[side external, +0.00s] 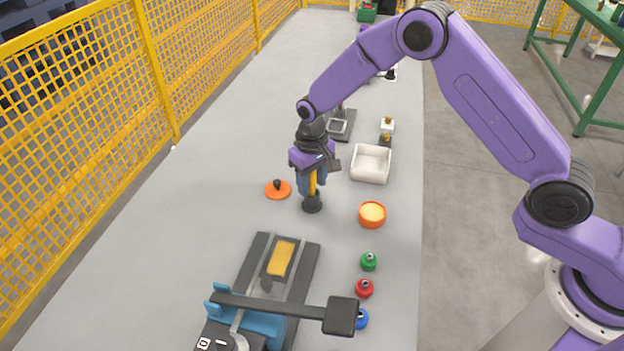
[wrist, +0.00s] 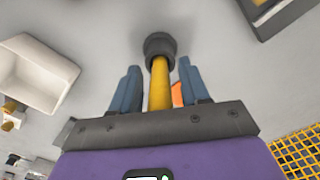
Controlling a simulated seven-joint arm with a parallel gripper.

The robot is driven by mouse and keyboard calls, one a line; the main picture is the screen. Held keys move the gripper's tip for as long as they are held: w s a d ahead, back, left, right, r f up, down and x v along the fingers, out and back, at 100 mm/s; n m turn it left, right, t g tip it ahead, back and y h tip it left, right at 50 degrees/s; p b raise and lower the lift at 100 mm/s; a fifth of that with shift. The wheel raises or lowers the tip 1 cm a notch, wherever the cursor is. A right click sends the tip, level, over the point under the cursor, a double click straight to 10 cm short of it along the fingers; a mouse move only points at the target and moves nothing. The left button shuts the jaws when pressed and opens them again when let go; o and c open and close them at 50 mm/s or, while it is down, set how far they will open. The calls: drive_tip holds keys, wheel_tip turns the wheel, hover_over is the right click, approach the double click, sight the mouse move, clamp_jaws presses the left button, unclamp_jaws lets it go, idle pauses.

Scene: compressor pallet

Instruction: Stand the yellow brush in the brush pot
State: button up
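The yellow brush (side external: 313,184) stands roughly upright with its lower end in the black brush pot (side external: 312,204) on the grey table. In the wrist view the yellow handle (wrist: 160,85) runs into the dark round pot (wrist: 159,47); the bristles are hidden. My gripper (side external: 311,187) is right above the pot, pointing down, with its blue fingers on either side of the handle. In the wrist view, gaps show between the handle and both fingers of my gripper (wrist: 158,68), so it is open around the brush.
An orange lid with a black knob (side external: 278,189) lies left of the pot. An orange bowl (side external: 372,214) and a white bin (side external: 371,164) are to the right. Green (side external: 369,262), red (side external: 364,288) and blue pieces and a clamp fixture (side external: 275,315) are in front.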

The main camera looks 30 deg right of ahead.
wheel_tip(320, 180, up, 12)
drive_tip(key=shift+r, duration=0.15)
idle(0.6)
drive_tip(key=shift+s, duration=0.1)
drive_tip(key=shift+s+r, duration=0.25)
drive_tip(key=s+d+r+n, duration=0.1)
drive_tip(key=s+d+n, duration=0.2)
drive_tip(key=s, duration=0.9)
drive_tip(key=s+d+r+n, duration=0.2)
drive_tip(key=s+d+n, duration=0.2)
drive_tip(key=s+d, duration=0.4)
drive_tip(key=s+d+r+n, duration=0.2)
drive_tip(key=s+d, duration=0.3)
drive_tip(key=s, duration=1)
drive_tip(key=shift+s+d+r+n, duration=0.15)
drive_tip(key=shift+s+n, duration=0.15)
drive_tip(key=shift+n, duration=0.6)
